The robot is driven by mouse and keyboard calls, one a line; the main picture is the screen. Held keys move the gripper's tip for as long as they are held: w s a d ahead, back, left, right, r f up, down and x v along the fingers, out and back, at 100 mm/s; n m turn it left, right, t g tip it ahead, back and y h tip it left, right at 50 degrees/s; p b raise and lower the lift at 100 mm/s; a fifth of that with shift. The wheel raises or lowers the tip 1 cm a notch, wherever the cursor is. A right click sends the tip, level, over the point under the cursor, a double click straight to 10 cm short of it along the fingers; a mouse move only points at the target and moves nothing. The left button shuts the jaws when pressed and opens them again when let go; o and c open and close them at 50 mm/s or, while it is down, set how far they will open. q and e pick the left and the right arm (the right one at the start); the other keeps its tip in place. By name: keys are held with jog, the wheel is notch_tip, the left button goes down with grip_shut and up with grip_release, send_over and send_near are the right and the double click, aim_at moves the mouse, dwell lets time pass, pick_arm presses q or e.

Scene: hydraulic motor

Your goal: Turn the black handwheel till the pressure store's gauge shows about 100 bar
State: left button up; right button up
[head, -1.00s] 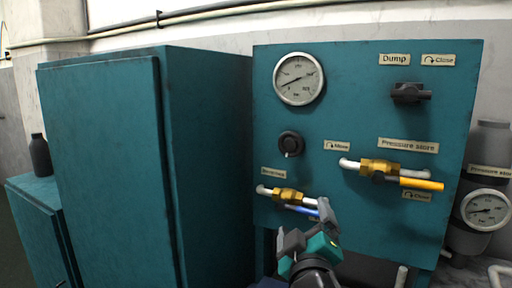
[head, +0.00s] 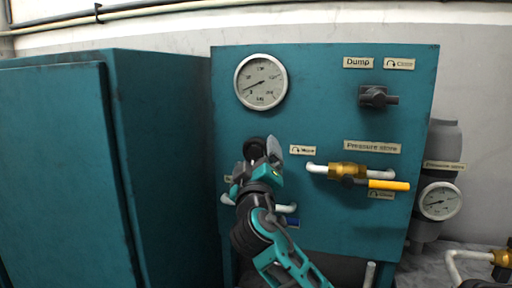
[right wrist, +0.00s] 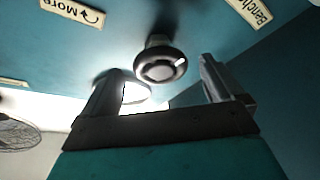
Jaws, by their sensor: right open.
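The black handwheel (head: 255,147) is on the teal panel below its large gauge, partly hidden by my right gripper (head: 257,162). It shows clearly in the right wrist view (right wrist: 160,66), with a pale mark on its rim. There my right gripper (right wrist: 158,78) is open, with one finger to each side of the wheel and nothing held; I cannot tell whether they touch it. The pressure store's gauge (head: 440,201) is on the grey vessel at the right; its needle points to the lower left, its figures too small to read. My left gripper is out of view.
The panel's large gauge (head: 260,82) is above the wheel. The dump knob (head: 378,97) and the yellow-handled valve (head: 388,185) stick out to the right. A blue-handled valve (head: 291,221) is below, partly behind my arm. A teal cabinet (head: 70,170) stands at the left.

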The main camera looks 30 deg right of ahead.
aim_at(256, 153)
jog(key=shift+x, duration=1.6)
